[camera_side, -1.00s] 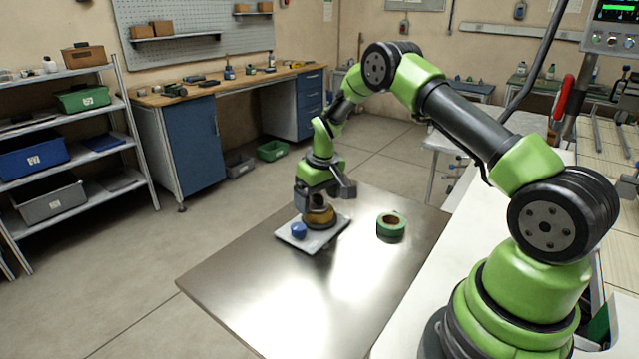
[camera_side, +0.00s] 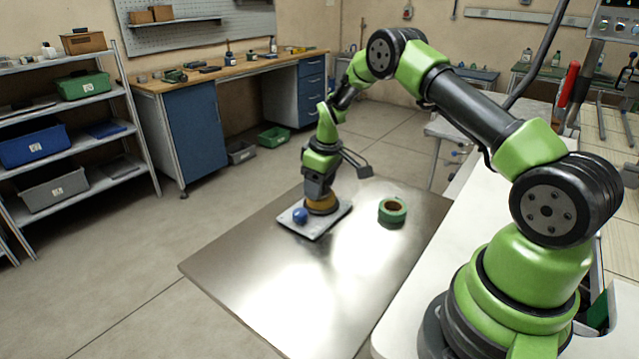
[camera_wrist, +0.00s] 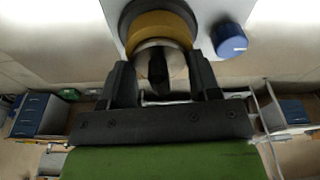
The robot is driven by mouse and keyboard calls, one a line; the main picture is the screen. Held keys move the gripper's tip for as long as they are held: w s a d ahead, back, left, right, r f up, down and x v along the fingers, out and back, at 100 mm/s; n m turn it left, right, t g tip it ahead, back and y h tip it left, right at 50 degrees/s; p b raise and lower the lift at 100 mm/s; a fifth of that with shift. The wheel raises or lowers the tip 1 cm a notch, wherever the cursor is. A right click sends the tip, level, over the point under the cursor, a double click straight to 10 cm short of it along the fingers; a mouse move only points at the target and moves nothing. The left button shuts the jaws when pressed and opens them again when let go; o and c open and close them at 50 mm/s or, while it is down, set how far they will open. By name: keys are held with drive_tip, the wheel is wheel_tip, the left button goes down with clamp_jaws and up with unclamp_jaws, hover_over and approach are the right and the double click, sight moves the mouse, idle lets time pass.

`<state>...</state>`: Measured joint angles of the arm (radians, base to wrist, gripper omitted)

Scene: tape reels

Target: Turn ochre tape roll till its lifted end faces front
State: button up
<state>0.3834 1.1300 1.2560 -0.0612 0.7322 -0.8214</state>
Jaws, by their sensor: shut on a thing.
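The ochre tape roll (camera_side: 321,205) sits flat on a pale plate (camera_side: 312,230) on the metal table. In the wrist view the ochre roll (camera_wrist: 160,22) is at the top centre, with a grey round core in front of it. My gripper (camera_side: 320,192) is directly above the roll, pointing down. In the wrist view the dark fingers of my gripper (camera_wrist: 160,78) stand on either side of the grey core and are shut on the roll. The roll's lifted end cannot be made out in either view.
A blue round knob (camera_side: 300,215) stands on the plate, left of the roll; it also shows in the wrist view (camera_wrist: 230,40). A green tape roll (camera_side: 392,218) lies on the table to the right. The front of the metal table (camera_side: 270,285) is bare.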

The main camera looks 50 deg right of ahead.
drive_tip(key=n, duration=0.4)
drive_tip(key=shift+y, duration=0.3)
drive_tip(key=n, duration=0.4)
drive_tip(key=shift+g+y, duration=0.3)
drive_tip(key=o, duration=1.1)
